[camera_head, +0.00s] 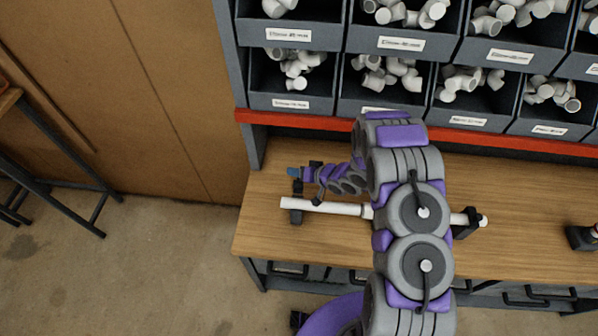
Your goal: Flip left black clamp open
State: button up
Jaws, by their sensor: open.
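A white pipe (335,207) lies across the wooden workbench. The left black clamp (297,212) is at the pipe's left end, with a dark part rising behind the pipe. A right black clamp (465,224) is near the pipe's right end, partly hidden by my arm. My gripper (306,174) is open and small in view, just behind the pipe and close to the left clamp's upper part. Whether it touches the clamp, and whether the clamp's top is up or down, I cannot tell. A small blue piece shows at the gripper's left.
The workbench (520,205) is mostly bare. Grey bins (290,101) of white pipe fittings stand behind it above a red rail (500,140). A dark object (583,237) sits at the right edge. A brown wall and open floor are at left.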

jog(key=shift+s+d+r, duration=0.1)
jog(key=shift+s, duration=0.1)
jog(key=b+v, duration=0.2)
jog(key=v, duration=1.5)
jog(key=shift+w, duration=0.1)
